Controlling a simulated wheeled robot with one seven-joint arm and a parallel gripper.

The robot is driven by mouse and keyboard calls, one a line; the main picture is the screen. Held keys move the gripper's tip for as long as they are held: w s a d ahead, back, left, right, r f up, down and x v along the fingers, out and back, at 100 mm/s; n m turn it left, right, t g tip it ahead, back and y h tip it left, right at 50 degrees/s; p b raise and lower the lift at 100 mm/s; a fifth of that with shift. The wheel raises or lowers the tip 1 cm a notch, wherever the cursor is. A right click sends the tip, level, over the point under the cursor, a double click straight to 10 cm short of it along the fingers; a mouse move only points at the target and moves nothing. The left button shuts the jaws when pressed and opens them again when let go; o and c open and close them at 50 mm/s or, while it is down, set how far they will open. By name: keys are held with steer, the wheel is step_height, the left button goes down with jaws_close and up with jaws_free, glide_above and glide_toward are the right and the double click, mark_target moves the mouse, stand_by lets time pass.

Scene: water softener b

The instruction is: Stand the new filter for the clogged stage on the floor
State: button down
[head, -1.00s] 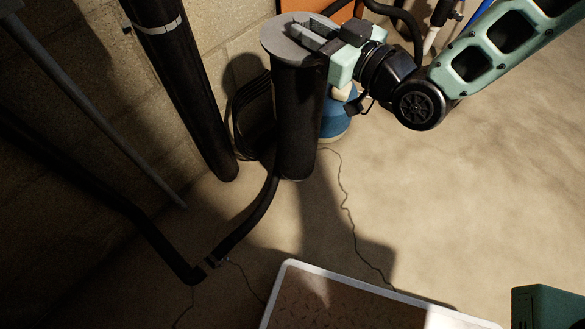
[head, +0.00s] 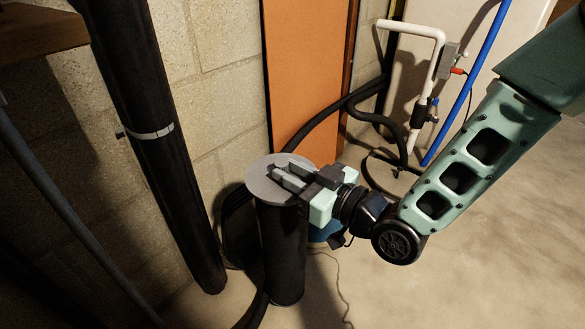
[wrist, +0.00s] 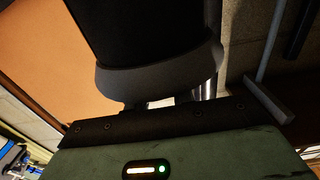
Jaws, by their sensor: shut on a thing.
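A tall black cylindrical filter (head: 284,255) with a flat grey round cap stands upright near the middle of the head view. My gripper (head: 284,168) is shut on the filter at its top, and its grey fingers show across the cap. In the wrist view the filter (wrist: 145,35) is large and dark, with its rim close to the gripper's dark edge. The fingertips are mostly hidden in that view. The filter's lower end is near the floor in the head view; I cannot tell whether it touches.
A thick black pipe (head: 150,130) leans along the block wall at left. An orange panel (head: 310,70), a white pipe (head: 415,30) and a blue pipe (head: 468,80) are behind. Floor (head: 450,265) at the right is clear.

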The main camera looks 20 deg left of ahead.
steer(key=shift+f+b, duration=1)
steer(key=shift+f, duration=1)
steer(key=shift+f, duration=0.15)
steer(key=c, duration=1.2)
jaws_free()
steer(key=shift+f, duration=0.15)
